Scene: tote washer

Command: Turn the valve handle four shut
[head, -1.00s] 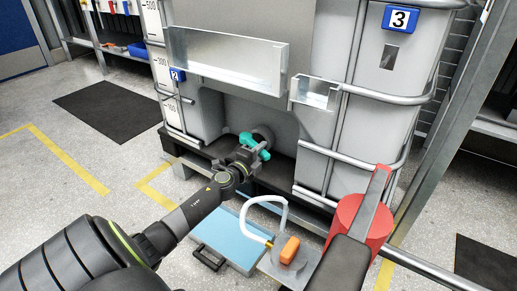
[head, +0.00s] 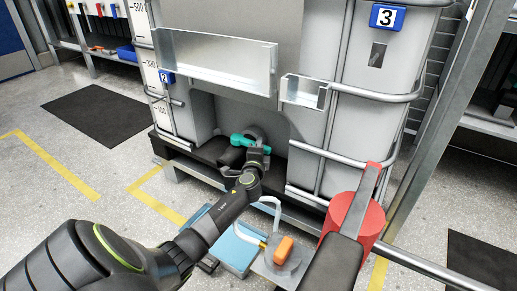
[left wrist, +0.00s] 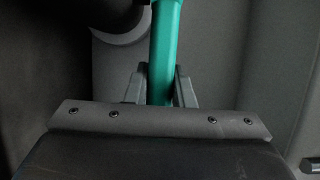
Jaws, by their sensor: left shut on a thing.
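The teal valve handle (head: 240,140) is on the outlet low at the front of the tank, in the recess. No number four shows beside it. My left gripper (head: 261,150) is shut on the right end of the handle, and the handle's left end shows free. In the left wrist view the teal handle (left wrist: 165,50) stands upright in the picture between the two grey fingers of my left gripper (left wrist: 160,88). The gripper hides part of the valve behind it. My right gripper is not in view.
The tank carries blue plates with number two (head: 167,77) and number three (head: 387,17). Metal trays (head: 220,62) hang above the recess. Below are a blue-topped case (head: 231,252), an orange item (head: 284,247) with a white hose, and a red cylinder (head: 372,222). Dark mats lie on the floor.

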